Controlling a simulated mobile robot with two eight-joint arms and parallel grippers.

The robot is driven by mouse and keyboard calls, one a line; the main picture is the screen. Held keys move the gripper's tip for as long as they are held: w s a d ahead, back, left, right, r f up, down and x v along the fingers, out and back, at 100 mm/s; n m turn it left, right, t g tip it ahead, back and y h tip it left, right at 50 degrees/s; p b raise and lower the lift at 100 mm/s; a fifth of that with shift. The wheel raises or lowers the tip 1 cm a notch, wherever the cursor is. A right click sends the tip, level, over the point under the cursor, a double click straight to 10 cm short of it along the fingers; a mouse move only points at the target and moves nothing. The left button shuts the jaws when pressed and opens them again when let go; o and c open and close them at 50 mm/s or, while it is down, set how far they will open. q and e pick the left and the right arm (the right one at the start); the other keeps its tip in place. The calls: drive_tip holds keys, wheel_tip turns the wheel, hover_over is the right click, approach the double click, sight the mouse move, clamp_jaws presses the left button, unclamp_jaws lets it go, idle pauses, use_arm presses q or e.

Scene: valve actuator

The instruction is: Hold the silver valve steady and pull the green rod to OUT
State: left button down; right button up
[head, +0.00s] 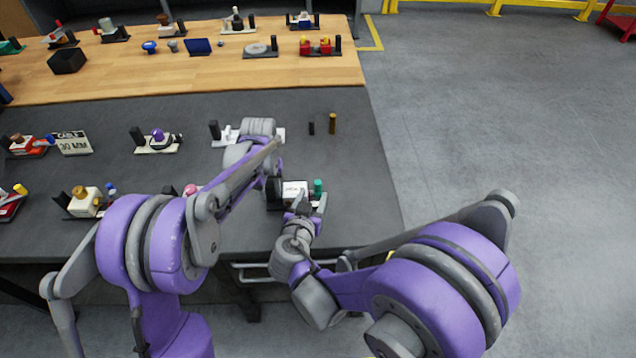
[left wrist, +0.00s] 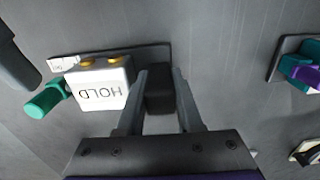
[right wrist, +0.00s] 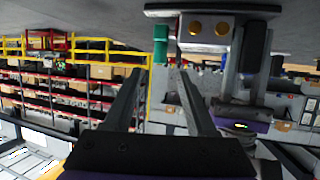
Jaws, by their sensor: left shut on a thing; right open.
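The silver valve is a pale box (head: 294,189) lettered HOLD on a dark base; it also shows in the left wrist view (left wrist: 101,88) with two brass knobs. The green rod (head: 318,186) sticks out of its right side in the head view and shows in the left wrist view (left wrist: 46,100). A black block (left wrist: 159,90) stands on the base at the valve's other side. My left gripper (left wrist: 158,75) is shut on this block. My right gripper (right wrist: 160,75) is open and empty, just in front of the valve, with the green rod (right wrist: 160,44) beyond its fingertips.
Several other valve units, such as one with a purple knob (head: 158,138), stand on the dark table (head: 345,225) to the left. Two small posts, one black (head: 311,128) and one brown (head: 333,123), stand behind the valve. The tabletop right of the green rod is clear.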

sight(318, 186)
drive_tip(key=x, duration=0.7)
drive_tip(key=shift+w+d+f, duration=0.1)
drive_tip(key=shift+w+f, duration=0.15)
drive_tip(key=shift+f, duration=0.1)
drive_tip(key=shift+c, duration=0.4)
clamp_jaws()
drive_tip(key=shift+d, duration=0.1)
idle(0.5)
